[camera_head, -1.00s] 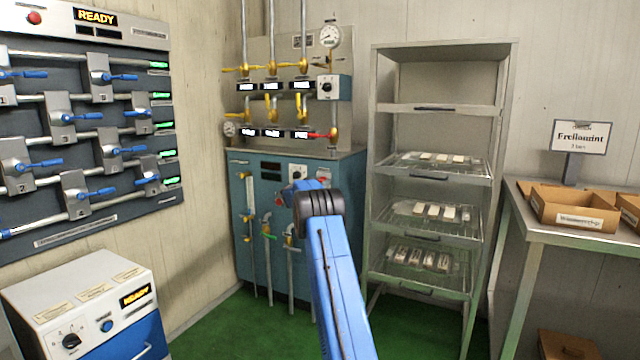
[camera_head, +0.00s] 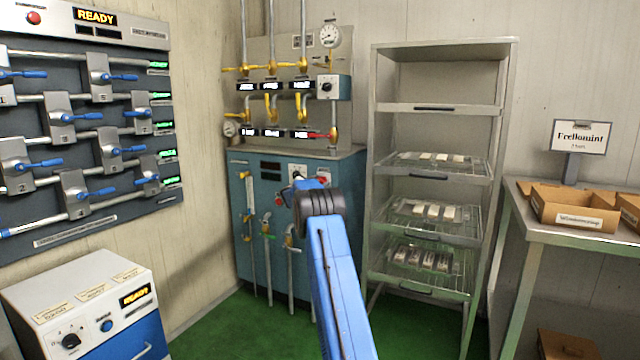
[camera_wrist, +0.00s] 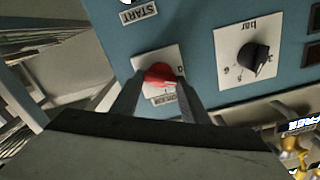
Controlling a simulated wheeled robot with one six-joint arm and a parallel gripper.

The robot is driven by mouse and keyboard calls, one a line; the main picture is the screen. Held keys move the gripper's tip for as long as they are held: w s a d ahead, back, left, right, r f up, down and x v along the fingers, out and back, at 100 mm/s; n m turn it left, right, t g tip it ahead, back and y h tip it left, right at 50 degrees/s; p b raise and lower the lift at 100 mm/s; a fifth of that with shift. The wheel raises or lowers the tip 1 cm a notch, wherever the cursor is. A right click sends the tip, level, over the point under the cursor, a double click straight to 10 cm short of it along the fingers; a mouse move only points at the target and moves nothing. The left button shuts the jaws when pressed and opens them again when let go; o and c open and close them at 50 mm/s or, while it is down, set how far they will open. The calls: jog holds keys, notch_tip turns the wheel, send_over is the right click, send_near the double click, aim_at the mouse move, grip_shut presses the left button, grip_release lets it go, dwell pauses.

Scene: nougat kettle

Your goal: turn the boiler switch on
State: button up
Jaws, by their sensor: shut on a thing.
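The boiler switch is a red rotary knob (camera_wrist: 159,75) on a small white plate on the blue boiler cabinet. In the wrist view my gripper (camera_wrist: 160,84) has one finger on each side of the knob and is shut on it. A small label under the knob is partly hidden and too blurred to read. In the head view a red knob (camera_head: 323,180) shows on the upper right of the cabinet front (camera_head: 262,205), just beyond my arm. My gripper is mostly hidden there behind my wrist.
A black dial (camera_wrist: 254,57) on a white plate sits beside the red knob, with a START label (camera_wrist: 138,14) on its other side. Pipes with yellow valves (camera_head: 268,225) run down the cabinet front. A metal rack (camera_head: 372,150) with trays stands close to the right.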

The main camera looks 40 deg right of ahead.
jog(key=m, duration=0.6)
jog(key=shift+s+f+m, duration=0.15)
jog(key=shift+f+m, duration=0.05)
jog(key=shift+m, duration=0.1)
jog(key=m, duration=0.6)
jog(key=shift+f, duration=0.15)
jog(key=shift+m, duration=0.3)
jog(key=o, duration=1.1)
jog(key=shift+c, duration=0.2)
jog(key=v, duration=1.7)
jog(key=shift+a, duration=0.15)
